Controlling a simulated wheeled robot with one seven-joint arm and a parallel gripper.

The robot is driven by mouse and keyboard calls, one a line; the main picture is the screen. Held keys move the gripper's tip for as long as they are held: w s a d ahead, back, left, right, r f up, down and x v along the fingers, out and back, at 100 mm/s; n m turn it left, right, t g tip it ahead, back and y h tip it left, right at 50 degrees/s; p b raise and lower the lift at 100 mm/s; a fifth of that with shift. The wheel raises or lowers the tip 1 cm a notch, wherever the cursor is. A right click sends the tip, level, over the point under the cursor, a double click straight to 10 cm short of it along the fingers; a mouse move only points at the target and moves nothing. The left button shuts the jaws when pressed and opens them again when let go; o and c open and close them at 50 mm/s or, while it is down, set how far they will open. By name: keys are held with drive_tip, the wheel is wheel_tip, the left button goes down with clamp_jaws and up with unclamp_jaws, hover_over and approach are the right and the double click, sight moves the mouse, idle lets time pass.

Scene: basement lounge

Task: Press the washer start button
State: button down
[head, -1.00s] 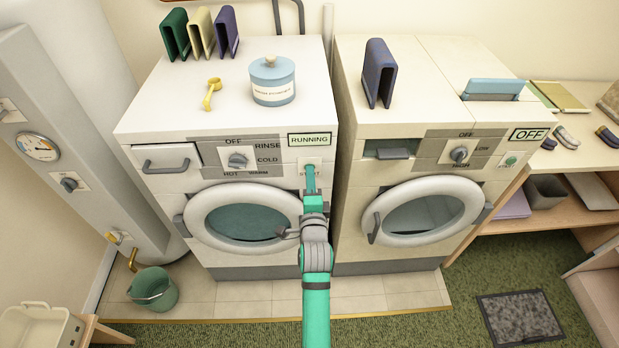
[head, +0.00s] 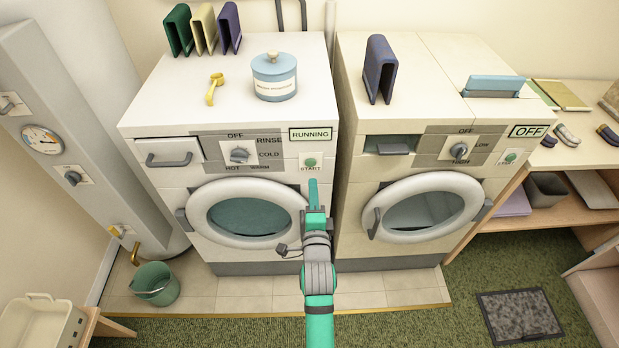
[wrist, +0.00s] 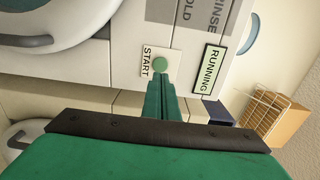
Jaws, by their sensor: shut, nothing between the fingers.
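The left machine, the washer (head: 160,200), has a green round start button (head: 310,162) on a pale plate marked START. Its display (head: 310,134) reads RUNNING. The door with its round window is closed, and the dial (head: 239,155) sits between OFF, RINSE, COLD, WARM and HOT. My gripper (head: 313,184) is shut and empty, just below and in front of the button, with a gap in the head view. In the wrist view the shut fingers (wrist: 166,98) point at the start button (wrist: 160,64), which shows just past their tips.
The dryer-like right machine (head: 350,200) reads OFF on its display (head: 529,132) and has its own green button (head: 511,157). A green bucket (head: 156,290) is on the floor at left.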

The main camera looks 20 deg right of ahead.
drive_tip(key=v, duration=0.6)
drive_tip(key=shift+s+a, duration=0.35)
drive_tip(key=shift+s+d, duration=0.1)
drive_tip(key=s+a+f+n+y, duration=0.1)
drive_tip(key=s+a+f+n, duration=0.3)
drive_tip(key=s, duration=0.4)
drive_tip(key=s+a+f+n+g+y, duration=0.1)
drive_tip(key=s+a+f+n+y, duration=0.1)
drive_tip(key=s+a+n, duration=0.4)
drive_tip(key=s+a+f+n+y, duration=0.1)
drive_tip(key=s+a+f+n, duration=0.15)
drive_tip(key=s+n, duration=0.45)
drive_tip(key=s+a+r+n+y, duration=0.1)
drive_tip(key=s+a+n, duration=0.3)
drive_tip(key=s, duration=0.8)
drive_tip(key=shift+a+r+g, duration=0.2)
drive_tip(key=shift+r+g, duration=0.2)
drive_tip(key=shift+r, duration=0.3)
drive_tip(key=shift+s, duration=0.1)
idle(2.8)
